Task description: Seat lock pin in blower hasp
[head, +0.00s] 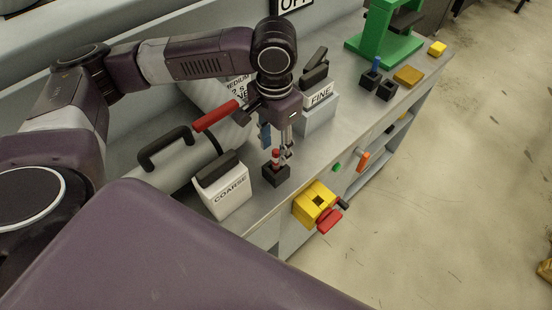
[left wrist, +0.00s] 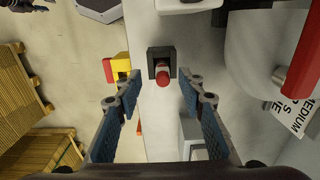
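A red lock pin (head: 276,155) stands upright in a small black block (head: 276,175) on the grey bench. In the left wrist view the pin (left wrist: 162,74) shows end-on in front of its block (left wrist: 161,55). My left gripper (head: 277,141) is just above the pin and points down. In the left wrist view its two blue-padded fingers (left wrist: 158,88) are spread apart with nothing between the pads. A yellow block (head: 314,202) with a dark square opening and a red piece (head: 329,220) sits at the bench's front edge; I cannot tell whether it is the hasp.
A white COARSE box (head: 228,199) stands left of the pin block, and a FINE box (head: 317,112) behind it. A red lever (head: 215,115) and a black handle (head: 166,147) are close to my arm. A green stand (head: 377,35) is farther along the bench.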

